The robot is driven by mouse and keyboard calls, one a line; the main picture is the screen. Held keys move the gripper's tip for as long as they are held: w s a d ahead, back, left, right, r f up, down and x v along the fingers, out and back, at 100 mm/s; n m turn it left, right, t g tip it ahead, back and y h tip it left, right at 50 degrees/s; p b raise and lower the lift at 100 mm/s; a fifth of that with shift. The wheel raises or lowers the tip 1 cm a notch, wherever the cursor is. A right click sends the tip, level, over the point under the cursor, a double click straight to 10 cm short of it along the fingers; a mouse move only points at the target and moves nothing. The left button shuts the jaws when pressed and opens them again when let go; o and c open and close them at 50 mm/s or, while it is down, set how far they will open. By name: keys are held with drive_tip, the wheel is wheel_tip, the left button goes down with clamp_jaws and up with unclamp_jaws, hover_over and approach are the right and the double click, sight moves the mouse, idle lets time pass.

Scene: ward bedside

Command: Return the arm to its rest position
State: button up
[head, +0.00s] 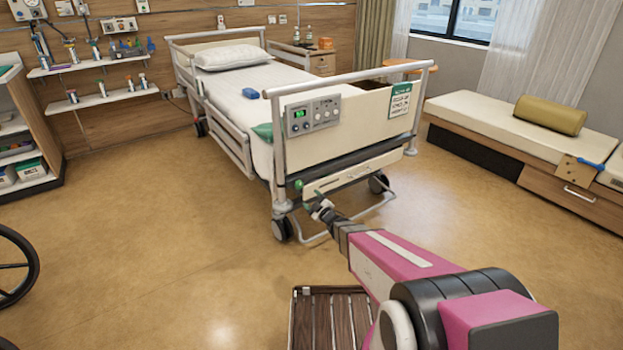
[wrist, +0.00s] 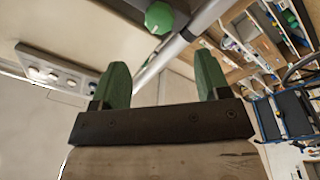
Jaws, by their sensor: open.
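My arm, pink and grey, reaches from the lower right of the head view toward the foot of the bed. My gripper (head: 311,197) is small there, close to the bed's foot end. In the wrist view my gripper (wrist: 163,85) has two green fingers set wide apart, with nothing between them. A green knob (wrist: 159,17) on the bed frame lies just beyond the fingertips. The knob also shows in the head view (head: 298,185). I cannot tell whether a finger touches it.
The bed (head: 345,128) carries a control panel (head: 313,115) on its footboard. A bench (head: 490,122) with an olive bolster (head: 550,114) stands at right. A wheelchair wheel (head: 14,266) shows at left. A slatted wooden surface (head: 322,318) is below my arm. The floor (head: 170,240) at left is clear.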

drive_tip(key=shift+d, duration=0.1)
drive_tip(key=s+d+r+m+g+h, duration=0.1)
drive_tip(key=s+d+m+g+h, duration=0.1)
drive_tip(key=d+m+h, duration=0.4)
drive_tip(key=s+d+r+m+g+h, duration=0.25)
drive_tip(key=d+m+h, duration=0.2)
drive_tip(key=d, duration=0.35)
drive_tip(key=s+d+r+m+g, duration=0.1)
drive_tip(key=s+g, duration=0.4)
drive_tip(key=s, duration=0.5)
drive_tip(key=s+d+r+m+g, duration=0.2)
drive_tip(key=s+g, duration=0.4)
drive_tip(key=s, duration=0.4)
drive_tip(key=shift+s+d+r+m, duration=0.25)
drive_tip(key=shift+r+m, duration=0.55)
drive_tip(key=shift+m, duration=0.25)
